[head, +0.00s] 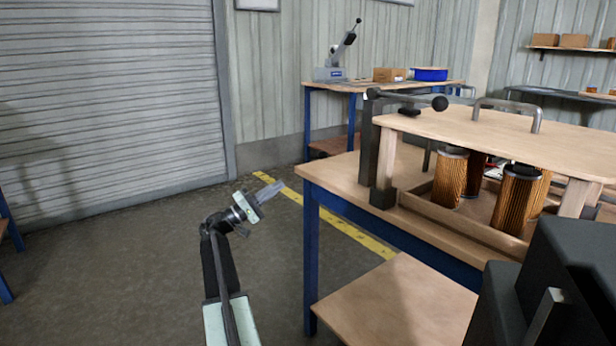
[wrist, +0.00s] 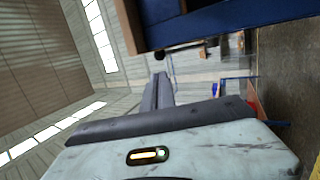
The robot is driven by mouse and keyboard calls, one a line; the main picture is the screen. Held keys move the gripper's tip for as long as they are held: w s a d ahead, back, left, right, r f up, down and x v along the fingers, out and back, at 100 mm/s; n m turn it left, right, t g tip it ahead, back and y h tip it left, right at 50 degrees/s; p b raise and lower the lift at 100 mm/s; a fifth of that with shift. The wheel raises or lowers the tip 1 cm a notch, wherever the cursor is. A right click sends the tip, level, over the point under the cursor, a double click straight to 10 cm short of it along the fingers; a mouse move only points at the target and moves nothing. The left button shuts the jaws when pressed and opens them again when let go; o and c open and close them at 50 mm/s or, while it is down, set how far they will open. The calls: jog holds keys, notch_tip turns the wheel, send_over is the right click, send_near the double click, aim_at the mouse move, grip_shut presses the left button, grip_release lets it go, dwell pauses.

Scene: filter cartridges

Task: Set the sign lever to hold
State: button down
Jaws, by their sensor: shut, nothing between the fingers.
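A metal lever arm with a black ball knob (head: 440,103) lies roughly level on top of a dark post (head: 379,150) at the workbench's left end. I see no lettering that marks it as the sign lever or shows its setting. My gripper (head: 271,191) is left of the bench, apart from the lever and over open floor. Its fingers are shut and empty. They also show in the wrist view (wrist: 158,92), pointing away from the camera.
The workbench (head: 340,172) has a raised wooden top (head: 480,130) over a tray (head: 425,203) with several pleated filter cartridges (head: 451,177). A dark block (head: 575,275) fills the lower right. A back bench carries a press (head: 335,73) with its own lever.

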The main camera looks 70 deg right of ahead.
jog(key=shift+r, duration=0.1)
jog(key=p+x, duration=0.6)
jog(key=x, duration=0.7)
jog(key=shift+s+d+r, duration=0.1)
jog(key=shift+s+d, duration=0.15)
jog(key=shift+s, duration=0.05)
